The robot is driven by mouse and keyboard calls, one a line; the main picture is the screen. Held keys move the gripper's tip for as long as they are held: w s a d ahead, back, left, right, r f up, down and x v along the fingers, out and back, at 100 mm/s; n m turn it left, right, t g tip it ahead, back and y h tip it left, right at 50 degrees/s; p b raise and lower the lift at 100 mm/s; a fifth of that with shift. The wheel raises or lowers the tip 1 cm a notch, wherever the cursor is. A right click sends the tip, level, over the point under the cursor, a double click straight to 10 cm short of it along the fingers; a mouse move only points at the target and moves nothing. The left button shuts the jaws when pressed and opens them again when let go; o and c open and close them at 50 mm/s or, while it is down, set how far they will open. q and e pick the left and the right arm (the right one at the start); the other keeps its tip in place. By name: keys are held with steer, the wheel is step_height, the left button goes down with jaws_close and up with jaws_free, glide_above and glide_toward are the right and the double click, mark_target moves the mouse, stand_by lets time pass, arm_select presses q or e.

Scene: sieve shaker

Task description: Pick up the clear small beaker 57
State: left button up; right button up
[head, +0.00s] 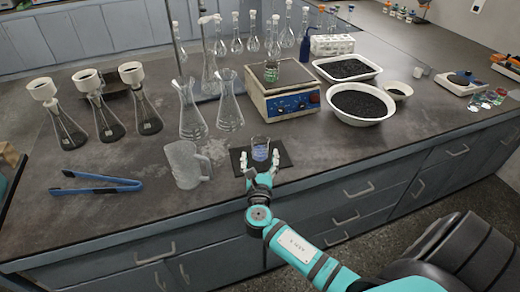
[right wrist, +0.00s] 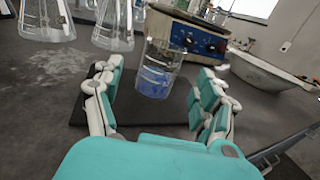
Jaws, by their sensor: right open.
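The clear small beaker (head: 260,148) stands upright on a dark square mat (head: 283,160) near the bench's front edge. It holds something blue and also shows in the right wrist view (right wrist: 158,72). My right gripper (head: 259,163) is open at the front of the beaker. In the right wrist view its fingers (right wrist: 155,95) are spread to either side, with the beaker just beyond, between their tips. I cannot tell whether they touch it. My left gripper is not in view.
A clear jug (head: 185,165) and conical flasks (head: 230,105) stand left of the mat. A hotplate (head: 290,104) with a beaker is behind, and a white bowl (head: 358,118) of dark grains is at right. Blue tongs (head: 95,184) lie at left. The bench front right of the mat is clear.

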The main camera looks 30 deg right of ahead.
mark_target(260, 152)
steer(key=x, duration=0.5)
steer(key=shift+w+d+p, duration=0.1)
steer(key=shift+d+p, duration=0.05)
steer(key=shift+p, duration=0.15)
steer(key=shift+r, duration=0.1)
steer(key=c, duration=1.3)
